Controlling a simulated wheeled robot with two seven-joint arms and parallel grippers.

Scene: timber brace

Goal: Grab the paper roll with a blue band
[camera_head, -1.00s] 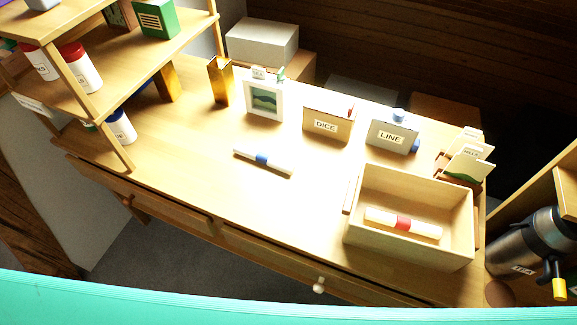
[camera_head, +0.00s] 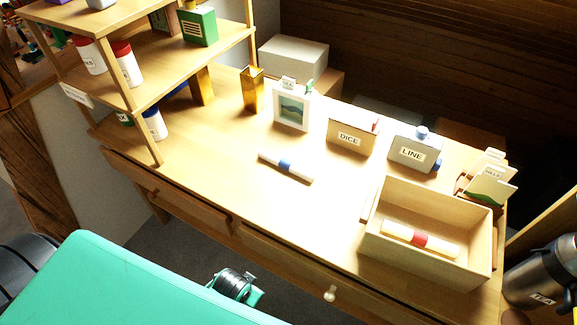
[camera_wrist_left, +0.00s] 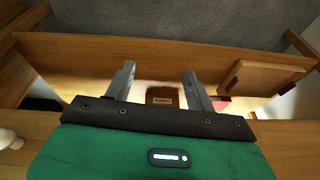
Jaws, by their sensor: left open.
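The white paper roll with a blue band (camera_head: 300,173) lies on the desk (camera_head: 225,150), left of the open wooden box, in the head view. Nothing touches it there. My left gripper (camera_wrist_left: 160,76) shows in the left wrist view with its two grey fingers apart and nothing between them. I cannot make out the blue-banded roll in that view. A second roll with a red band (camera_head: 420,239) lies inside the open box (camera_head: 374,241). My right gripper is not in view.
A photo frame (camera_head: 292,107), a DICE box (camera_head: 351,136) and a LINE box (camera_head: 408,153) stand behind the roll. A shelf (camera_head: 140,91) with jars rises at the left. A TEA flask (camera_head: 541,275) stands at the right. The desk around the roll is clear.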

